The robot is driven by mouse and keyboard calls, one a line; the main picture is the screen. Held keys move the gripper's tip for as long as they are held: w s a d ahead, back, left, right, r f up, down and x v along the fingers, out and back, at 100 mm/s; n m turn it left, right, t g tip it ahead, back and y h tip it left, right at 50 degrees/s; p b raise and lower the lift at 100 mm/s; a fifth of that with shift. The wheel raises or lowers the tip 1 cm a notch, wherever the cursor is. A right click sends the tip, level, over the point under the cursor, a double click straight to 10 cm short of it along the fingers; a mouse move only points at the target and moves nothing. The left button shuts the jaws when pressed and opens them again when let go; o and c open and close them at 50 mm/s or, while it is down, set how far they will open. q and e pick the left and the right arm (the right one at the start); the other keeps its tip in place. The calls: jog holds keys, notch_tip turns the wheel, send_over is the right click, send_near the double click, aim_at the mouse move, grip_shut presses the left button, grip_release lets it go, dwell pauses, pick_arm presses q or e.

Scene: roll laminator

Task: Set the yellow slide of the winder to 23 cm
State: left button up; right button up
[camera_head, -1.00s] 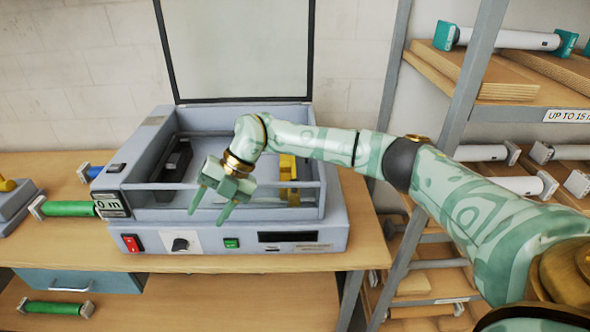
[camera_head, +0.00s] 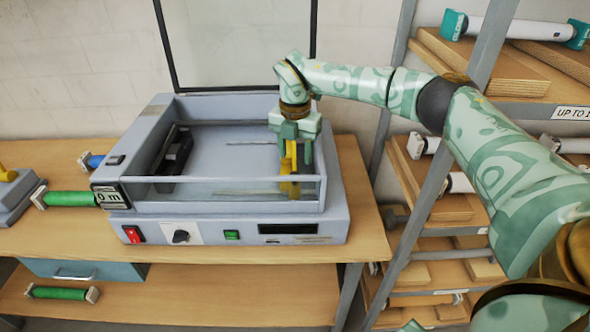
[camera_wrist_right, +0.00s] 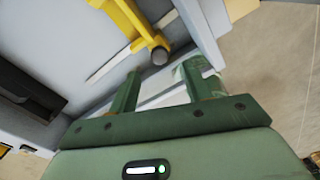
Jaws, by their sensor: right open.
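The winder (camera_head: 230,230) is a grey box-like machine with an open tray and a clear front panel, standing on the wooden table. Its yellow slide (camera_head: 289,188) is at the right end of the tray, partly hidden by my right gripper. In the right wrist view the yellow slide (camera_wrist_right: 135,22) lies beyond the fingertips, with a dark round knob at its end. My right gripper (camera_head: 296,158) points down over the slide, its fingers apart. In the wrist view the gripper (camera_wrist_right: 165,85) has nothing between its fingers. My left gripper is not in view.
A black block (camera_head: 174,158) sits in the left of the tray. A raised lid (camera_head: 238,45) stands behind. A green roll (camera_head: 68,198) lies left of the machine. A metal shelf rack (camera_head: 398,215) with white rolls stands to the right.

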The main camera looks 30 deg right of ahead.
aim_at(295, 170)
notch_tip(295, 170, down, 6)
jog(key=shift+f, duration=0.1)
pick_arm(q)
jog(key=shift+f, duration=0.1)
pick_arm(e)
jog(key=shift+a, duration=0.1)
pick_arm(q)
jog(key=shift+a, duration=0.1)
